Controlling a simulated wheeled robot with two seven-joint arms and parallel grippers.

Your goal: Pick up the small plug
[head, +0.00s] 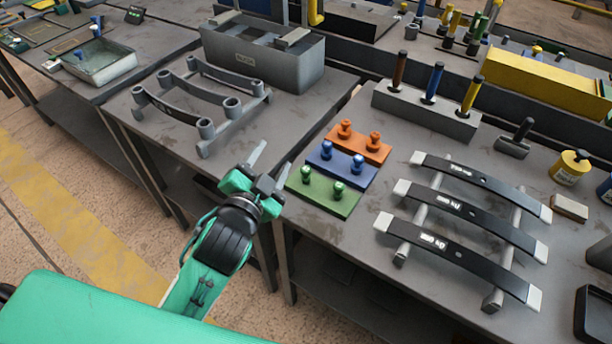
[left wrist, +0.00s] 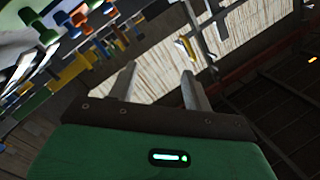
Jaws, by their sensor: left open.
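Three coloured plates stand on the right-hand table, each with two upright plugs of its own colour. The orange plate (head: 358,147) is farthest, with plugs (head: 346,128) and (head: 374,140). The blue plate (head: 341,171) is in the middle, with plugs (head: 326,150) and (head: 357,164). The green plate (head: 320,192) is nearest, with plugs (head: 306,174) and (head: 338,189). I cannot tell which plug is the small one. My left gripper (head: 271,162) is open and empty, left of the green plate near the table edge. Its spread fingers show in the left wrist view (left wrist: 158,85).
Black curved leaf springs (head: 445,245) lie on grey bars to the right. A grey block (head: 425,112) holds brown, blue and yellow handled pins behind the plates. A grey spring rack (head: 200,95) and grey bin (head: 262,55) stand on the left table.

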